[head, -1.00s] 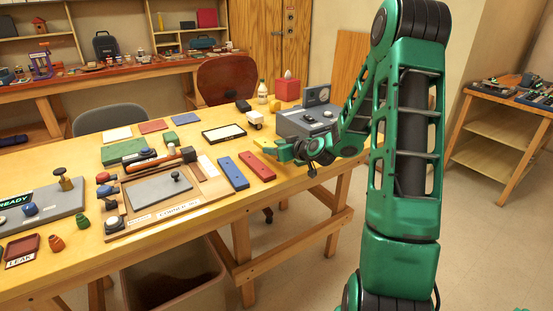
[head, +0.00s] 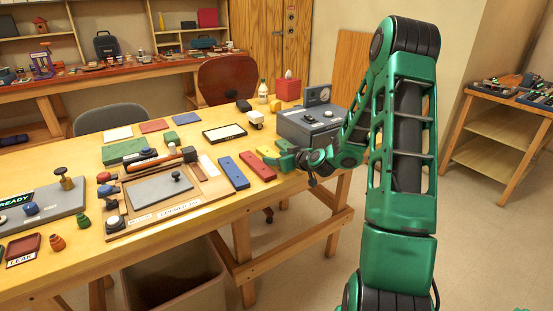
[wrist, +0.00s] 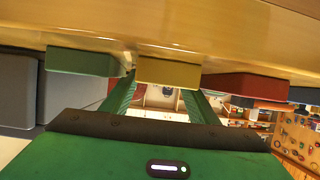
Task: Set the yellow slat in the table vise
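My gripper (head: 283,160) is low at the slat's right end. In the wrist view its two fingers (wrist: 160,94) are apart, with the yellow slat's end just beyond the gap. I cannot tell whether they touch it. I cannot pick out the table vise with certainty.
The red slat (head: 257,165) and blue slat (head: 233,173) lie left of the yellow one. A grey box (head: 308,124) stands close behind my gripper. A wooden board with a grey plate (head: 150,191) lies farther left. A black-framed white panel (head: 224,133) lies behind the slats.

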